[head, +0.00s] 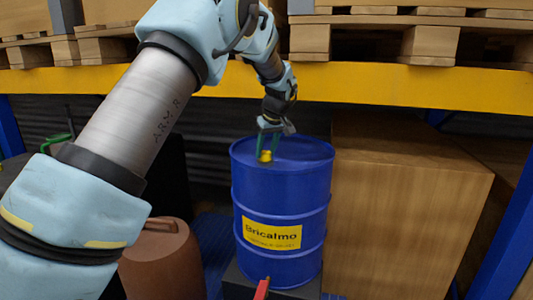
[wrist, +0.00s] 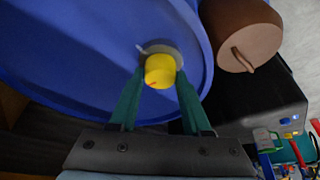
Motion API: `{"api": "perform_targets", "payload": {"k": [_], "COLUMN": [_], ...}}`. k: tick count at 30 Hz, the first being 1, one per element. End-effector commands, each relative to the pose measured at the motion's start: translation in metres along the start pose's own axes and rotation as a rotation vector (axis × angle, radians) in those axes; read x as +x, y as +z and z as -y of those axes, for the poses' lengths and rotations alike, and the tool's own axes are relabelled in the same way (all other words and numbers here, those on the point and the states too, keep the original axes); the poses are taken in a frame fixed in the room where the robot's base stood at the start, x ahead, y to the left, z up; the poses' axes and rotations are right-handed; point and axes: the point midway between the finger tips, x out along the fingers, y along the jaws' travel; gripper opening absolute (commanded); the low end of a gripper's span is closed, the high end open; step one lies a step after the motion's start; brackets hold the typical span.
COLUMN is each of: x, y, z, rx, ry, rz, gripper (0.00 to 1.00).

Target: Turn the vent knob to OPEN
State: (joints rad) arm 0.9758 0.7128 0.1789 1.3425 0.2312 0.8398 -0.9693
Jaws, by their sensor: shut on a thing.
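The vent knob is a yellow cap on the top of the blue drum (head: 300,205). In the head view the knob (head: 266,157) sits near the drum's front rim. In the wrist view the knob (wrist: 160,69) shows a small red mark on its near side. A grey plate (wrist: 173,50) lies behind it, with a pale tab sticking out at upper left. My gripper (head: 268,151) reaches down onto the knob. In the wrist view my gripper's green fingers (wrist: 160,78) are shut on the knob, one on each side. No OPEN lettering is readable.
A large cardboard box (head: 400,195) stands close to the drum's right. A yellow shelf beam (head: 400,85) with pallets crosses above. A brown container (head: 162,258) stands to the left. A red object (head: 262,289) is at the bottom edge. Several small coloured items lie lower right in the wrist view.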

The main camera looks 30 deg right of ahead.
Motion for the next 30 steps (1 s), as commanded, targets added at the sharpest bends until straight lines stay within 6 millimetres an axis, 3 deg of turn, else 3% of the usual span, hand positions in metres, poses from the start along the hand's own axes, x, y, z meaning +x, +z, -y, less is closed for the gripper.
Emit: {"api": "perform_targets", "payload": {"k": [30], "x": [-0.0002], "y": [-0.0048], "z": [0.0065], "rx": [0.88], "ry": [0.368], "rz": [0.0], "gripper": [0.0]}}
